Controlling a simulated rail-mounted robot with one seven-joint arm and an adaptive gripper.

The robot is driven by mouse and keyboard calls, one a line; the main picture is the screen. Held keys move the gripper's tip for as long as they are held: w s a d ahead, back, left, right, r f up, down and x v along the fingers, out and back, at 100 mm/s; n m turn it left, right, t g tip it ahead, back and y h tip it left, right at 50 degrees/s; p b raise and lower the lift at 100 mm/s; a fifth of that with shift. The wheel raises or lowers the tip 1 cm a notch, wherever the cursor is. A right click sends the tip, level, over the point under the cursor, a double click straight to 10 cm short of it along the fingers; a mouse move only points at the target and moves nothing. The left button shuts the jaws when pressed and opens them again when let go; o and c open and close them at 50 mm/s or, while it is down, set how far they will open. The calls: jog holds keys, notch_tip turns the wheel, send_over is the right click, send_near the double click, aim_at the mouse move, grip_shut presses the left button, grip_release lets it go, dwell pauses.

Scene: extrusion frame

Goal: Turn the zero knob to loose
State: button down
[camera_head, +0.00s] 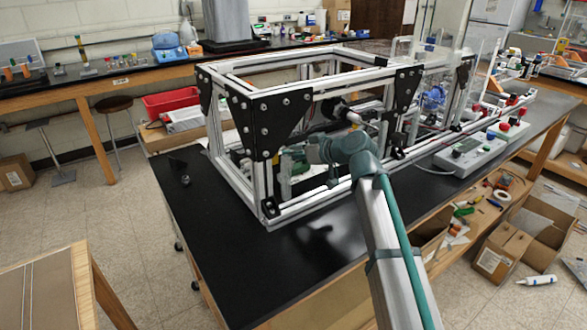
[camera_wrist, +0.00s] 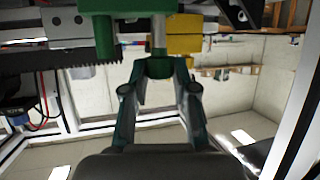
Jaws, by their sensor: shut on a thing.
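In the wrist view, a dark green round knob (camera_wrist: 158,68) sits at the lower end of a vertical metal shaft; it appears to be the zero knob, but I see no label on it. My gripper (camera_wrist: 159,76) is shut on this knob, with one teal finger on each side. A second green cylinder (camera_wrist: 106,50) hangs to its left beside a toothed black rack (camera_wrist: 62,68). In the head view, my arm reaches into the extrusion frame (camera_head: 262,100); its fingertips and the knob are not clear there.
Dark corner brackets (camera_head: 268,122) and metal rails close around my wrist. A yellow block (camera_wrist: 184,35) is just right of the shaft in the wrist view. A grey control box (camera_head: 470,152) stands at right.

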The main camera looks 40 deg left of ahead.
jog(key=n+g+b, duration=0.3)
jog(key=shift+w+a+f+g, duration=0.15)
jog(key=shift+w+g, duration=0.15)
jog(key=shift+w, duration=0.1)
jog(key=n+g+h+b, duration=0.1)
jog(key=n+g, duration=0.1)
jog(key=g, duration=0.1)
jog(key=shift+w+n, duration=0.15)
jog(key=shift+n, duration=0.15)
jog(key=n+g+h+b, duration=0.1)
jog(key=n+g+h, duration=0.1)
jog(key=n, duration=0.1)
jog(key=shift+a+g, duration=0.1)
jog(key=shift+g, duration=0.3)
jog(key=shift+n+g+h+b, duration=0.35)
jog(key=shift+n+g+h, duration=0.25)
jog(key=shift+n+h, duration=0.1)
jog(key=c, duration=0.9)
grip_release()
jog(key=shift+s, duration=0.2)
